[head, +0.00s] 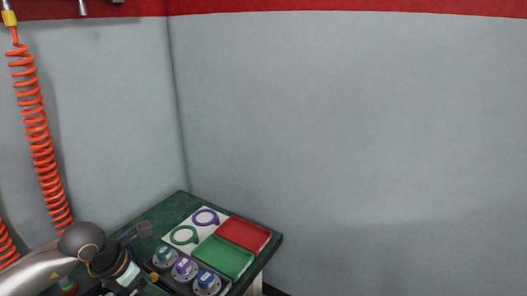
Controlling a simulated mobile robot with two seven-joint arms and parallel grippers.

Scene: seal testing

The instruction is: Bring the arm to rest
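My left arm comes in at the lower left over a dark green table (160,212). Its dark wrist end is above the table's left part, just left of three round grey pieces. Its fingers cannot be made out clearly, and nothing can be seen held. My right gripper is out of the picture.
The round pieces have teal (164,255), purple (184,268) and blue (207,283) tops. Behind them lie a green tray (222,257), a red tray (243,234) and a white panel with purple (206,217) and green (184,235) ring outlines. An orange coiled hose (40,140) hangs left. Grey walls stand behind.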

